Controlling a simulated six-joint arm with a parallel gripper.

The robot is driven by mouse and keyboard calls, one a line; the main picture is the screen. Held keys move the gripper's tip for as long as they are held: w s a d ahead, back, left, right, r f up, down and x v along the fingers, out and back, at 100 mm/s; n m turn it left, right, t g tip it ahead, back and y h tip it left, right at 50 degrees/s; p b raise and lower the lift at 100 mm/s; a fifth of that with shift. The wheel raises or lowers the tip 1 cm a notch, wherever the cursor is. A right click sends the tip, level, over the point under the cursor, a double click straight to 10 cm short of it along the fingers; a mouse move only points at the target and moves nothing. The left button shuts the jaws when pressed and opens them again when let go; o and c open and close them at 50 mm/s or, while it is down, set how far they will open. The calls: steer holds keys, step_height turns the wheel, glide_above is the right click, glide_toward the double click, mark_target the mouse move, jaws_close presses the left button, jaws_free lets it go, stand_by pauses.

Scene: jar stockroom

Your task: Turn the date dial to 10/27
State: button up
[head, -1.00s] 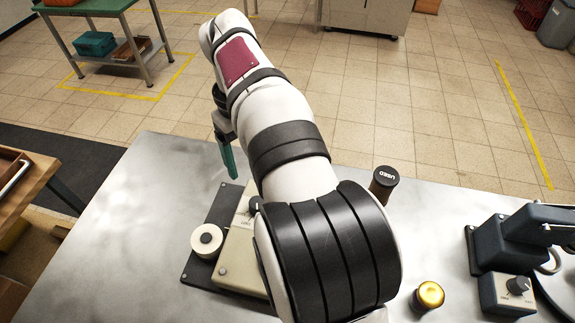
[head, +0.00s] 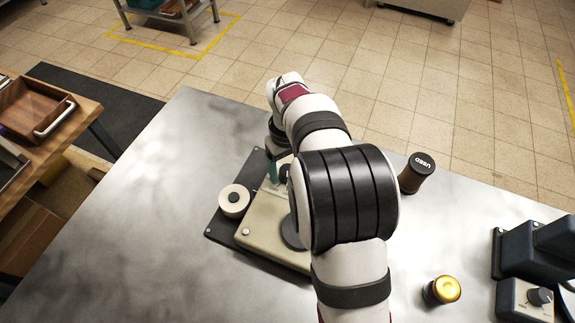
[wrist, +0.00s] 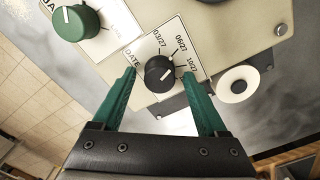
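The date dial (wrist: 159,71) is a black knob on a white plate marked DATE, 03/27, 06/27 and 10/27, seen in the wrist view. In the head view a green finger (head: 272,171) shows above the beige labelling machine (head: 262,238); my arm hides the dial there.
A green knob (wrist: 72,22) sits beside the date plate. A white label roll (head: 234,201) is left of the machine. A brown jar with a black USED lid (head: 418,174), a gold-lidded jar (head: 442,290) and a dark device (head: 540,250) stand right. The metal table's left is clear.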

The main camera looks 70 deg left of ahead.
jaws_close()
steer(key=shift+m, duration=0.3)
steer(key=m, duration=0.3)
steer(key=shift+m, duration=2.1)
steer(key=shift+o, duration=0.4)
jaws_free()
